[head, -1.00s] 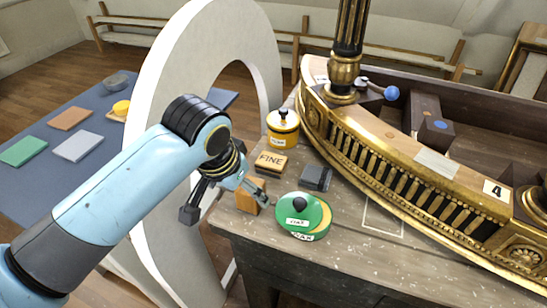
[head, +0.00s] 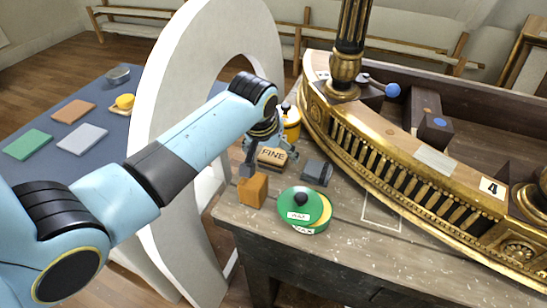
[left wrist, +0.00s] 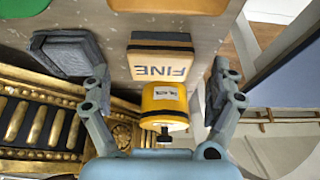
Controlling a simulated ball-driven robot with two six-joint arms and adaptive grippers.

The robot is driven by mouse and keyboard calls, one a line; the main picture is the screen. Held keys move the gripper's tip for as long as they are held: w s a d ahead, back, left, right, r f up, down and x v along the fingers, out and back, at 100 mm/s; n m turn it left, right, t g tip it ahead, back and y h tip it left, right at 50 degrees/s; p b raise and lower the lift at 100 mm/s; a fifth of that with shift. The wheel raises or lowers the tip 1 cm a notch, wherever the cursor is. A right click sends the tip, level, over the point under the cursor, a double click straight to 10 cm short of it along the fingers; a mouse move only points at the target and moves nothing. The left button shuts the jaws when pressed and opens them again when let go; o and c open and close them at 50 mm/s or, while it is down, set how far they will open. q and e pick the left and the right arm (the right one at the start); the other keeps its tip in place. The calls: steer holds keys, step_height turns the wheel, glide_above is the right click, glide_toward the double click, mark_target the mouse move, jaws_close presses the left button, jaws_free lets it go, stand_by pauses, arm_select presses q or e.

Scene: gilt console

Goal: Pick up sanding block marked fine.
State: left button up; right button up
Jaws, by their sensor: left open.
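The sanding block marked FINE (head: 271,156) lies on the wooden bench top, a tan block with black letters, partly covered by my gripper in the head view. In the left wrist view the FINE block (left wrist: 161,62) sits ahead between my fingers, its lettering upside down. My left gripper (head: 268,153) is open above and around the block, its two fingers (left wrist: 158,88) spread wide on either side. I see nothing held in it. My right gripper is not in view.
A yellow tin (head: 290,122) stands close behind the block. A dark grey block (head: 317,172) is to its right, an orange block (head: 252,189) and a green lidded tin (head: 303,212) in front. A gilt curved console (head: 400,165) bounds the right; a white arch (head: 166,110) stands left.

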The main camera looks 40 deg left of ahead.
arm_select(q)
steer(key=x, duration=0.2)
steer(key=shift+w+f, duration=0.2)
steer(key=shift+f, duration=0.15)
steer(key=c, duration=1.4)
steer(key=shift+o, duration=0.2)
steer(key=shift+r, duration=0.1)
